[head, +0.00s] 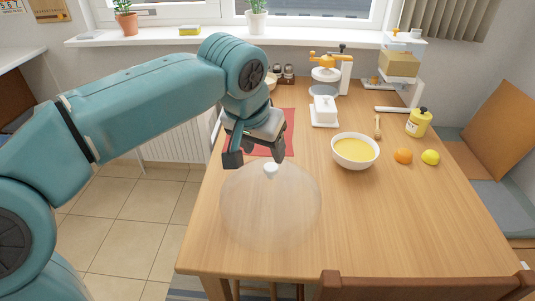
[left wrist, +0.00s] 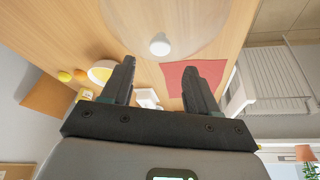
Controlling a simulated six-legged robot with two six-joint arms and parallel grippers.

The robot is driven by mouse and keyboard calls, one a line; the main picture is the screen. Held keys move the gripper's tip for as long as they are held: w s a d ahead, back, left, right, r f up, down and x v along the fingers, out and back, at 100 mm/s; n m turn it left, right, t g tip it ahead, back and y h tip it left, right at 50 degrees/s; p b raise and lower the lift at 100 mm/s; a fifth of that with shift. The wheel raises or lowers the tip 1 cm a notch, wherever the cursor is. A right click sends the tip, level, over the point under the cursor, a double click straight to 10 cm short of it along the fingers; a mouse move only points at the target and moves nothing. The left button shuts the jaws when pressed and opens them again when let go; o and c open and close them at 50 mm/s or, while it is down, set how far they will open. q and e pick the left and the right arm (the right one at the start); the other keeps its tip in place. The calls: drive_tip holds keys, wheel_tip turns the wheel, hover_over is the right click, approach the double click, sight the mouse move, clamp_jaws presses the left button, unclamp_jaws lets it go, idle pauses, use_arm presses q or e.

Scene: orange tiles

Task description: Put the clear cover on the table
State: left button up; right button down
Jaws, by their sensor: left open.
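The clear cover (head: 270,212) is a see-through dome with a white knob (head: 271,169) on top. It stands upright on the wooden table (head: 390,235), near the front left part. In the left wrist view the cover (left wrist: 165,22) is at the top, with its knob (left wrist: 160,45) beyond the fingers. My left gripper (head: 254,155) is open and empty, above and just behind the knob, apart from it. The left wrist view shows its two fingers (left wrist: 160,85) spread with nothing between them. My right gripper is not in view.
A red cloth (head: 275,140) lies behind the cover. A chair back (head: 425,286) is at the front edge. The table's front right is clear.

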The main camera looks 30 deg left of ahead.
use_arm(q)
drive_tip(key=v, duration=0.4)
drive_tip(key=shift+s+r+p, duration=0.1)
drive_tip(key=shift+r+p, duration=0.2)
drive_tip(key=shift+p, duration=0.1)
